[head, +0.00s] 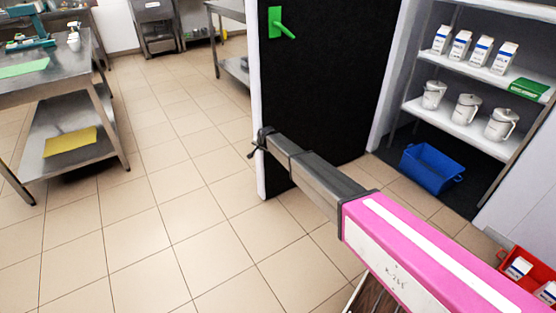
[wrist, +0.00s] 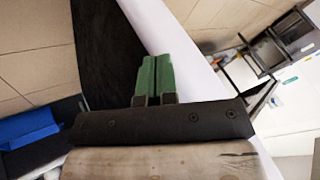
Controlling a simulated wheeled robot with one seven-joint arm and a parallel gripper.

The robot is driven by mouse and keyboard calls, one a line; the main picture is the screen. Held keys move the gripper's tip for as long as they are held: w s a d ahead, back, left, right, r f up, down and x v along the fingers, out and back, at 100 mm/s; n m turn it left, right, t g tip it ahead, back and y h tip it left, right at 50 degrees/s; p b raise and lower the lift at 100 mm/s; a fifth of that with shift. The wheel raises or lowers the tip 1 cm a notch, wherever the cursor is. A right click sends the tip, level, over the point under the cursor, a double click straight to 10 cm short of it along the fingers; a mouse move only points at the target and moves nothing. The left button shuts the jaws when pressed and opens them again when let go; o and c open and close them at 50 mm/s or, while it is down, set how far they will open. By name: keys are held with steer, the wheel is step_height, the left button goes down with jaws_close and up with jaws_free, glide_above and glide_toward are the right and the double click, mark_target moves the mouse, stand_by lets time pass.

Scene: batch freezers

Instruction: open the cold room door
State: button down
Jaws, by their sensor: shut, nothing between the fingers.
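The cold room door (head: 325,75) stands swung open, its black face toward me and its white edge on the left. A green handle (head: 281,24) is high on the black face. My gripper (head: 256,147) is at the door's white left edge, well below the handle. In the wrist view my gripper (wrist: 155,78) has its green fingers together with nothing between them. The black face (wrist: 108,45) and a white door surface (wrist: 180,45) lie just beyond the fingers. I cannot tell whether the fingers touch the door.
The cold room opening on the right shows shelves (head: 465,131) with cartons and white jugs, and a blue crate (head: 432,168) on the floor. A red crate (head: 513,282) with cartons is at lower right. A steel table (head: 75,75) stands left. The tiled floor between is clear.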

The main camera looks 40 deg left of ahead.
steer(key=w+a, duration=0.3)
steer(key=a, duration=0.6)
steer(key=w+a, duration=0.4)
steer(key=a, duration=0.5)
